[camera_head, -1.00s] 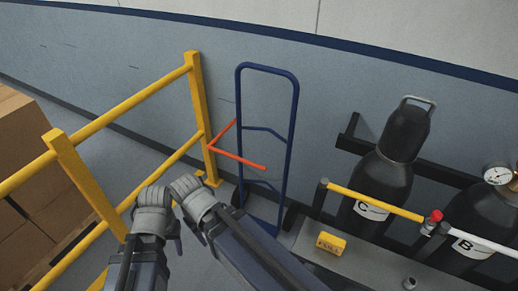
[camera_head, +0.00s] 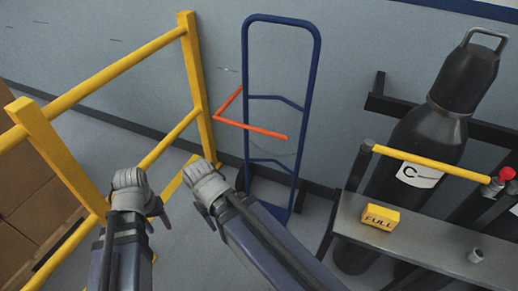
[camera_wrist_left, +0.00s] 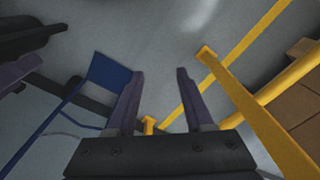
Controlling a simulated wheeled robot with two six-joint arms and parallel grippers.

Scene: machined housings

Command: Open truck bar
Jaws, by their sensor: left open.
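The truck bar (camera_head: 250,125) is an orange-red L-shaped bar on the blue hand truck (camera_head: 318,100). It sticks out to the left across the front of the upright truck frame. My left gripper (camera_wrist_left: 160,72) is open and empty in the left wrist view, its two dark fingers apart above the floor. In the head view the left arm's grey end (camera_head: 132,190) is low and left of the bar, not touching it; its fingers are hard to make out. My right arm's grey end (camera_head: 206,185) is below the bar; its jaws cannot be made out. The bar is not seen in the wrist view.
A yellow railing (camera_head: 196,85) stands just left of the truck, with brown boxes (camera_head: 35,200) behind it. At right are a black cylinder (camera_head: 425,125), a yellow rack bar (camera_head: 425,165) and a yellow FULL block (camera_head: 380,216). A wall is behind the truck.

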